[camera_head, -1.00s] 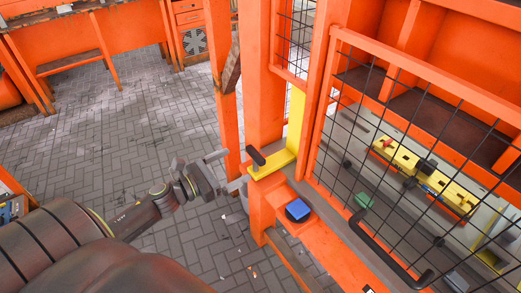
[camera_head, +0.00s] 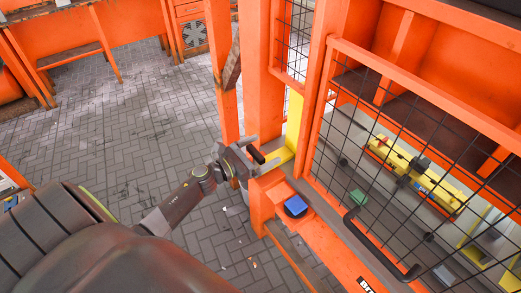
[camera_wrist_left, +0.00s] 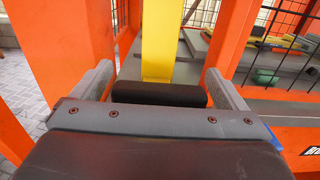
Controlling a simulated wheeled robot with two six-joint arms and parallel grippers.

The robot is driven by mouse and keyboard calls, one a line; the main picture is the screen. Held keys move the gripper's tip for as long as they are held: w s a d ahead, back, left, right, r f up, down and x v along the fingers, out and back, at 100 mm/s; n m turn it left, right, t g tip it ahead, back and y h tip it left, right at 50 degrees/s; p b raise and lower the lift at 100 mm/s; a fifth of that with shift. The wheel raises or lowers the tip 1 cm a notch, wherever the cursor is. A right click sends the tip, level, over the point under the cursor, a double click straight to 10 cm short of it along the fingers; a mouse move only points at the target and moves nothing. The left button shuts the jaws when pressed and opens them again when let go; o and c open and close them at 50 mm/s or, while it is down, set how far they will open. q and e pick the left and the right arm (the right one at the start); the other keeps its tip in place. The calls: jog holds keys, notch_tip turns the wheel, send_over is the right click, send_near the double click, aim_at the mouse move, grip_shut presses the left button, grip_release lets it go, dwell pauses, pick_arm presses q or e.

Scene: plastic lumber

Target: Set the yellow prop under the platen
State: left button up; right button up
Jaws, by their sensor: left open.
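The yellow prop (camera_head: 294,118) is an upright yellow bar with a flat yellow foot and a black handle (camera_head: 256,155) at its near end. My left gripper (camera_head: 250,153) is open at the handle. In the left wrist view the handle (camera_wrist_left: 158,94) lies between the two spread fingers (camera_wrist_left: 160,84), and the yellow bar (camera_wrist_left: 160,40) rises behind it. I cannot make out the platen for certain. My right gripper is not in view.
A blue block-like button (camera_head: 296,207) sits on the ledge right of the prop. A black mesh guard door (camera_head: 395,140) with a black handle (camera_head: 380,245) covers the press bed, where a green block (camera_head: 359,198) and a yellow fixture (camera_head: 420,178) lie. The paved floor at left is open.

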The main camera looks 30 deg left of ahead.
aim_at(292, 135)
pick_arm(q)
jog(key=c, duration=1.4)
jog(key=b+x, duration=0.1)
jog(key=x, duration=0.7)
jog(key=shift+w+d, duration=0.15)
jog(key=shift+w, duration=0.2)
jog(key=shift+r, duration=0.1)
jog(key=o, duration=1.4)
jog(key=shift+w+d, duration=0.1)
jog(key=shift+w, duration=0.05)
